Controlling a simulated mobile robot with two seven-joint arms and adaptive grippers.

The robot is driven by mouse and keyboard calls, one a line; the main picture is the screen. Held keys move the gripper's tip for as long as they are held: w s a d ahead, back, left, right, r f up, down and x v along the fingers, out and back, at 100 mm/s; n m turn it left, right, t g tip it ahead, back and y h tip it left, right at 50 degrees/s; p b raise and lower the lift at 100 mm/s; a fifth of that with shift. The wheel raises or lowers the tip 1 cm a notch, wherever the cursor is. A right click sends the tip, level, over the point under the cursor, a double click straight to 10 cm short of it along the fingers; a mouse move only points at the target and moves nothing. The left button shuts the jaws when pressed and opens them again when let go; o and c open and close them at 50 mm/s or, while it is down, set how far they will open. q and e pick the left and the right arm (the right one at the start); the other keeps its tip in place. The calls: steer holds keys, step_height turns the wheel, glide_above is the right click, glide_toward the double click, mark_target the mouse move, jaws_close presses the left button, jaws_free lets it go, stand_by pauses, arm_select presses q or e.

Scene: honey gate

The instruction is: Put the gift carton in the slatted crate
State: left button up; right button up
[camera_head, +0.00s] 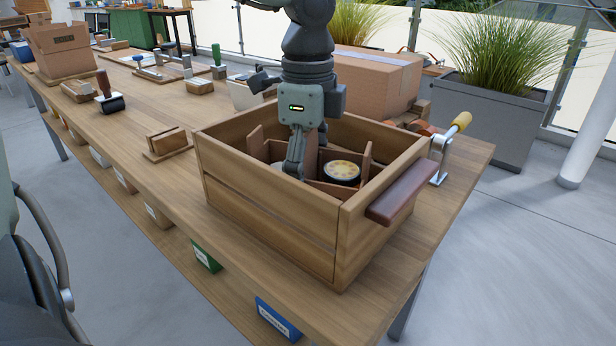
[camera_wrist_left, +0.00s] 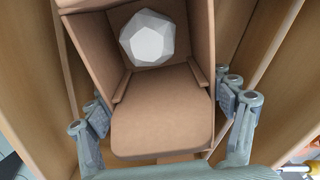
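The slatted crate (camera_head: 265,210) stands near the front of the long wooden table, with upright dividers inside. My left gripper (camera_head: 294,168) reaches down into it from above. In the left wrist view my left gripper (camera_wrist_left: 163,105) has one finger on each side of the brown gift carton (camera_wrist_left: 162,122). The pads lie close along its two sides; I cannot tell whether they press on it. A white faceted piece (camera_wrist_left: 152,40) shows at the carton's far end. Wooden slats surround the carton. In the head view the gripper mostly hides the carton. My right gripper is not in view.
A round tin (camera_head: 342,171) sits inside the crate, right of my gripper. A brown handle (camera_head: 402,192) juts from the crate's right side. A crank with a yellow grip (camera_head: 460,123) and a large cardboard box (camera_head: 380,80) stand beyond. A wooden block holder (camera_head: 166,142) stands left.

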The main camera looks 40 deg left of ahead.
arm_select(q)
steer(key=o, duration=0.4)
step_height(320, 180, up, 12)
steer(key=shift+r, duration=0.1)
stand_by(0.5)
stand_by(0.4)
